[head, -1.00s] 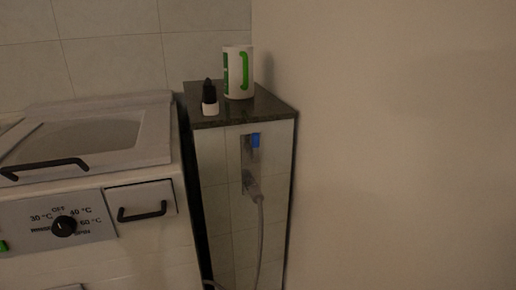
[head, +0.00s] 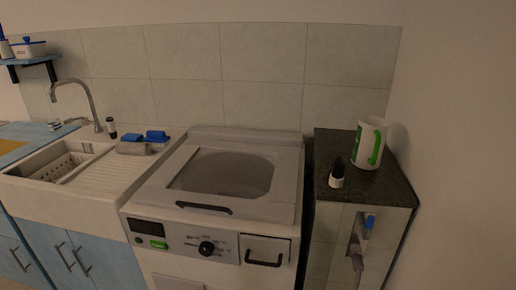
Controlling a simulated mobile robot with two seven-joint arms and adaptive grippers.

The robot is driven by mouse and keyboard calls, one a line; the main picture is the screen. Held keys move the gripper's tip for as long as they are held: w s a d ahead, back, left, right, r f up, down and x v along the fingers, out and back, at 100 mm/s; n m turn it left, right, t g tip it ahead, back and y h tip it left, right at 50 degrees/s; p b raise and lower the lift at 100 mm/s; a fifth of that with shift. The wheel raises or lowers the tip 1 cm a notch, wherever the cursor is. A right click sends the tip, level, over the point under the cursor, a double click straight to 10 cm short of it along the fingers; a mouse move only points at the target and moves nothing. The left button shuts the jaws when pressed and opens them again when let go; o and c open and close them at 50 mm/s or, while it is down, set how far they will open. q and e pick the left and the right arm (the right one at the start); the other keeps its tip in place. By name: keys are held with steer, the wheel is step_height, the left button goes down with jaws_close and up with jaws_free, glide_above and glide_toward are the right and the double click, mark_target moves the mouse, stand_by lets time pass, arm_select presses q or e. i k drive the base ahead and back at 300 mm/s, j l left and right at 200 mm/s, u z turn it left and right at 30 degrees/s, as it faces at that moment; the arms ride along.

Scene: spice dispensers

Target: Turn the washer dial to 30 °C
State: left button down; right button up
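The washer (head: 160,212) stands in the middle of the head view, with its lid closed on top. Its black round dial (head: 207,248) is on the front panel, with temperature labels around it that are too small to read clearly now. The exact pointer direction cannot be made out. Left of the dial are a green button (head: 158,244) and a dark display (head: 146,228). Right of it is a drawer with a black handle (head: 264,262). Neither of my grippers shows in the view.
A sink (head: 40,198) with a tap and blue cabinets (head: 75,258) stands left of the washer. A narrow dark-topped stand (head: 345,195) at right holds a white-green container (head: 369,142) and a small black-capped bottle (head: 337,173). A wall closes off the right side.

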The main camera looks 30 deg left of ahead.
mark_target(205, 249)
steer(key=u, duration=1.55)
